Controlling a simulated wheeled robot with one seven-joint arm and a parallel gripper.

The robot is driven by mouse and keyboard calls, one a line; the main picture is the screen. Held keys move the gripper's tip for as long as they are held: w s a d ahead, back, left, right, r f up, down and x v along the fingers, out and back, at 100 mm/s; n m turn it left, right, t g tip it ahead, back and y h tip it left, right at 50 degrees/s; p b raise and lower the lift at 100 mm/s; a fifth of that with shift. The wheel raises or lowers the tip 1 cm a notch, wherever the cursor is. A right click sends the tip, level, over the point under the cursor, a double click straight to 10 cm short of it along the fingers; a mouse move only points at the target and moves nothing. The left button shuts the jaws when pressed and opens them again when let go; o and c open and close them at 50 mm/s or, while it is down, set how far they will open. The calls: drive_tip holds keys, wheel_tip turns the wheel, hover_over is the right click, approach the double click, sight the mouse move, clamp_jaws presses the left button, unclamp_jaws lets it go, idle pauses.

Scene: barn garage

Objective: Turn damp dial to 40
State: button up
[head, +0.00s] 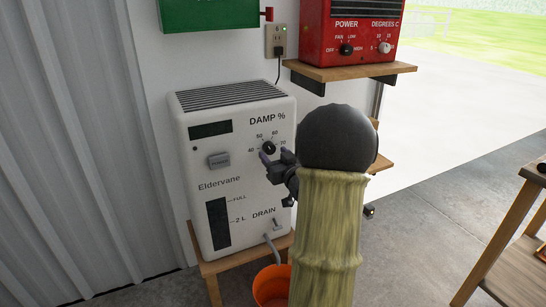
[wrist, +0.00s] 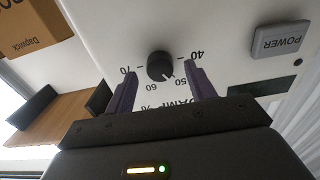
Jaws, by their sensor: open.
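The damp dial is a small dark round knob (head: 268,148) under the "DAMP %" label on the front of a white dehumidifier (head: 219,163). In the wrist view, which is upside down, the black knob (wrist: 160,65) shows a white pointer mark toward 50. The numbers 40, 50, 60 and 70 are printed around it. My gripper (head: 274,160) is at the panel in front of the dial, partly hidden by my arm. In the wrist view, my gripper (wrist: 161,75) is open, with one purple finger on each side of the knob and a gap between.
A grey power button (wrist: 281,40) and a drain switch (head: 278,224) are on the same panel. A red heater (head: 349,30) stands on a wooden shelf (head: 350,71) at upper right. An orange bucket (head: 268,286) stands below, and a wooden table (head: 518,270) is at right.

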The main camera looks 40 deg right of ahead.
drive_tip(key=shift+x, duration=0.9)
drive_tip(key=shift+s, duration=0.1)
drive_tip(key=c, duration=1)
